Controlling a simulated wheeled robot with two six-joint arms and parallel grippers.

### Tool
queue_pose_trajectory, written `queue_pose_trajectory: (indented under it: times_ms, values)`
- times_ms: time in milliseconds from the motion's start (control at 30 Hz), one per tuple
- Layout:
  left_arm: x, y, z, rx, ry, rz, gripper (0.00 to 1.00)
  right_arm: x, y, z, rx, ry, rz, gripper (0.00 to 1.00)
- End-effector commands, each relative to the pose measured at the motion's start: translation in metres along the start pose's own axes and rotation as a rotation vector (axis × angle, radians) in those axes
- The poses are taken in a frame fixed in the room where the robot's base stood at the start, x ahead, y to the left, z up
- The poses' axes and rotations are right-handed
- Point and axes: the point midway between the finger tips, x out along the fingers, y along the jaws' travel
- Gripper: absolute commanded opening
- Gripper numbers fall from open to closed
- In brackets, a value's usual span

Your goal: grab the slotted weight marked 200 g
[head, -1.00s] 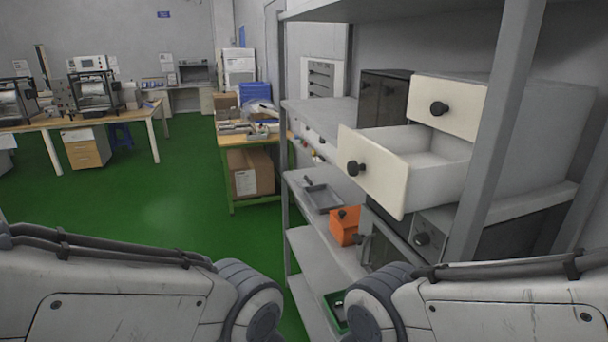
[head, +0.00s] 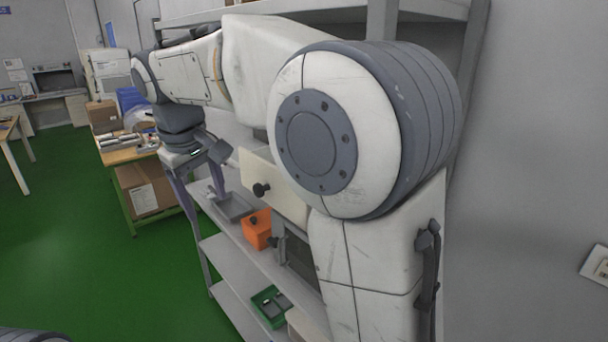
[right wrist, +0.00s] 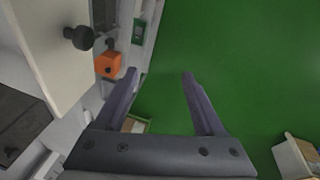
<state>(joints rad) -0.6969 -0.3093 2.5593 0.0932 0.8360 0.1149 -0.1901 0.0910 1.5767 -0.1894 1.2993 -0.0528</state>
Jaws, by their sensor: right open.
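I cannot make out a slotted weight marked 200 g in either view; any markings are too small to read. My right gripper (head: 208,205) is open and empty, its fingers pointing down beside the shelf rack near the grey tray (head: 236,207). In the right wrist view its two fingers (right wrist: 160,74) stand wide apart with green floor between them. A green bin (head: 271,306) with dark items in it sits on a lower shelf. My left gripper is out of view.
An orange box (head: 257,229) with a black knob stands on the shelf beside the grey tray. A cream drawer front (head: 275,188) sticks out, partly hidden by my right arm. A wooden table (head: 125,155) stands at left. Green floor (head: 95,270) is clear in front.

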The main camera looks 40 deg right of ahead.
Motion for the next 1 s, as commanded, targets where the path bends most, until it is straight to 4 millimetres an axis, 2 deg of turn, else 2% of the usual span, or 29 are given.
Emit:
queue_pose_trajectory:
  times_ms: [33,100,167,200,300,400,600,800,900,1000]
  values:
    - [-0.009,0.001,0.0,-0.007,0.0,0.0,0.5,-0.014,0.022,-0.01,0.034,0.001,0.024,0.71]
    - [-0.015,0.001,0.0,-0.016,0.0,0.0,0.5,-0.026,0.049,-0.018,0.075,-0.001,0.055,0.71]
    - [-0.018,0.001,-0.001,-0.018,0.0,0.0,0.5,-0.036,0.073,-0.02,0.121,-0.005,0.079,0.71]
    - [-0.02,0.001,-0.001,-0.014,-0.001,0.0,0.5,-0.043,0.091,-0.019,0.159,-0.007,0.096,0.71]
    - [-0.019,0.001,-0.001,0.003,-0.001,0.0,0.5,-0.053,0.128,-0.006,0.268,-0.018,0.116,0.71]
    - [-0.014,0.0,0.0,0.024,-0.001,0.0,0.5,-0.052,0.15,0.016,0.399,-0.019,0.103,0.71]
    - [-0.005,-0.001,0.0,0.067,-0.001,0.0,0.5,-0.053,0.184,0.063,0.676,-0.013,0.069,0.71]
    - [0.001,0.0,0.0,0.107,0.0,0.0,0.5,-0.057,0.207,0.106,0.921,-0.001,0.039,0.71]
    - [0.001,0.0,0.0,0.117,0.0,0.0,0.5,-0.055,0.21,0.114,0.973,0.001,0.032,0.71]
    - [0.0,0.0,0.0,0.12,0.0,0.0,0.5,-0.043,0.211,0.117,0.987,-0.001,0.029,0.71]
